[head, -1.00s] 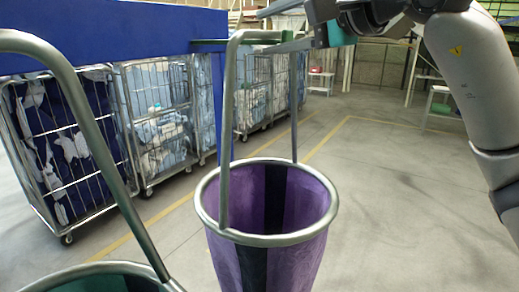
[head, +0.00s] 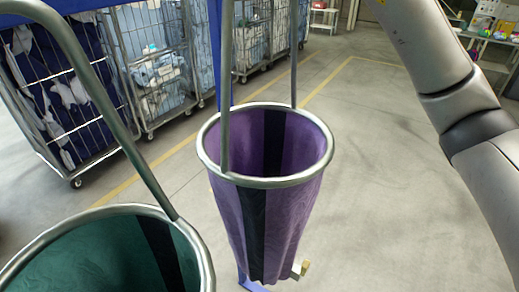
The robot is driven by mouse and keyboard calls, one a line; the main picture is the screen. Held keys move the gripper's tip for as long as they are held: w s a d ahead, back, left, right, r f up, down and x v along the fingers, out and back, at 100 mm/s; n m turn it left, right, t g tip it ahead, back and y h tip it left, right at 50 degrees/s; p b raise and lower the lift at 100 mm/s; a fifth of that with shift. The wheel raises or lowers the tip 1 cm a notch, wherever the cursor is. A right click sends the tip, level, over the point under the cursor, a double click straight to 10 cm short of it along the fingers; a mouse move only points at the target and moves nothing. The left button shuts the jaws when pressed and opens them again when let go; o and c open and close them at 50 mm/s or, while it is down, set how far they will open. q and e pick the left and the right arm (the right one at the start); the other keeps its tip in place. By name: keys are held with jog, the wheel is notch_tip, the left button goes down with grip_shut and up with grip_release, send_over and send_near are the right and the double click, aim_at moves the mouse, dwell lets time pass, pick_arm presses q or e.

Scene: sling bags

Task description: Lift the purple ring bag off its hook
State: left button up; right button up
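The purple ring bag (head: 268,215) hangs at the middle of the head view, with dark stripes and a round metal rim. Its grey metal handle (head: 226,80) runs up past the top edge, so the handle's top and the hook are hidden from view. My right arm comes in from the right and goes out at the top. My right gripper is out of view above the frame. My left gripper is not in view.
A green ring bag (head: 95,255) with its own metal handle is close at the lower left. Wire cages of laundry (head: 150,60) stand behind. A blue post (head: 215,50) stands behind the purple bag. The floor to the right is clear.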

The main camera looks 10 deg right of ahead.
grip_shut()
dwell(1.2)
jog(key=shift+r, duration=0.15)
